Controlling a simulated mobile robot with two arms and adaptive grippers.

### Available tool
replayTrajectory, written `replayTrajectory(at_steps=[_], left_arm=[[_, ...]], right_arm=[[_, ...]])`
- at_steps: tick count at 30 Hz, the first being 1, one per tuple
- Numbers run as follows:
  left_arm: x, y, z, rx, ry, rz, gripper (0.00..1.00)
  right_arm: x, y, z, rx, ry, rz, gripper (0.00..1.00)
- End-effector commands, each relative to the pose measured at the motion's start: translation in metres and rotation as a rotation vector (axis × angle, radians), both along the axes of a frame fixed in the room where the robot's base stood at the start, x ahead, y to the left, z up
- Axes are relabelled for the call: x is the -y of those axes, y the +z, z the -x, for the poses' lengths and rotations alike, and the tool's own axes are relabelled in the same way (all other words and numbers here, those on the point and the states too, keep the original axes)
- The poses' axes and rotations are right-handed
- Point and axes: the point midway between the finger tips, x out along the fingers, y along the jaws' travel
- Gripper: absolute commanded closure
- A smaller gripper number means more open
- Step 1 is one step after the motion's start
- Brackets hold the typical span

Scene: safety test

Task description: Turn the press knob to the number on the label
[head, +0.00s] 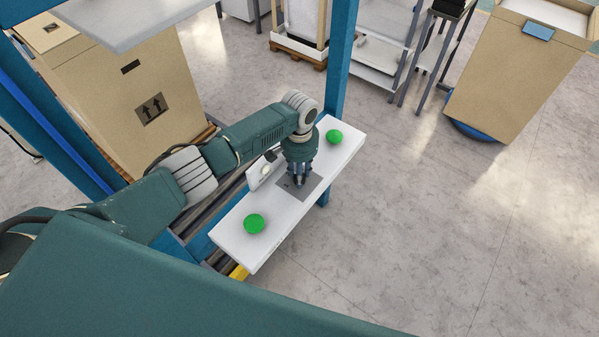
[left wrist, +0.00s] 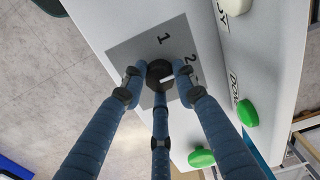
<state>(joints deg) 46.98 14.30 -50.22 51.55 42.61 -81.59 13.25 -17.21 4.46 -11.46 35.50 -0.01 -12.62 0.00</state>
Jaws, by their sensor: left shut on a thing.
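My left gripper (head: 300,180) points down at the middle of the white panel (head: 232,228). In the left wrist view its fingers (left wrist: 160,80) are closed around the dark round knob (left wrist: 158,68). The knob sits on a grey plate (left wrist: 128,50) that also shows in the head view (head: 313,186). The numbers 1 and 2 are printed on the plate near the knob. A pale mark shows at the knob between the fingers; which number it points to is unclear. A small upright white board (head: 258,177) stands at the panel's back edge; any number on it is unreadable. My right gripper is out of view.
Green buttons (head: 254,224) and (head: 335,137) sit toward the panel's two ends. In the left wrist view, a green button (left wrist: 247,112) is beside the word DONE. A blue post (head: 342,60) rises behind. Cardboard boxes (head: 150,75) stand at left.

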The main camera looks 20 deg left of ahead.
Motion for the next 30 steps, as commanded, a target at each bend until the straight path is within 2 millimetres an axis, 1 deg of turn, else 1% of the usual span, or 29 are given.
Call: replayTrajectory(at_steps=[10, 11, 13, 14, 23, 26, 29, 30], left_arm=[[0.000, -0.002, 0.002, -0.005, 0.002, -0.001, 0.97], [0.000, -0.002, 0.002, -0.005, 0.002, -0.001, 0.69], [0.000, -0.002, 0.002, -0.005, 0.001, -0.001, 0.55], [0.000, -0.002, 0.002, -0.005, 0.001, -0.001, 0.52], [0.000, 0.001, 0.000, -0.001, 0.001, 0.000, 0.52], [0.000, 0.009, 0.000, 0.000, 0.000, 0.000, 0.52], [0.000, 0.025, -0.001, 0.003, -0.001, 0.002, 0.52], [0.000, 0.034, -0.001, 0.003, 0.000, 0.001, 0.52]], right_arm=[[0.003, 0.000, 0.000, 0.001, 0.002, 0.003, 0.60], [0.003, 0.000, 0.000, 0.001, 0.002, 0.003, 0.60], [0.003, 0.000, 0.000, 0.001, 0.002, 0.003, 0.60], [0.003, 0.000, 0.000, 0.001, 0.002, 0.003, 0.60], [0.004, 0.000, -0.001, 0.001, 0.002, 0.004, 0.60], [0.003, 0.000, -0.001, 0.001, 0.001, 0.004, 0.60], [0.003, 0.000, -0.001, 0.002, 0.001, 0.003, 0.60], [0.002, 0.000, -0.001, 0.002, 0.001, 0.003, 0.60]])
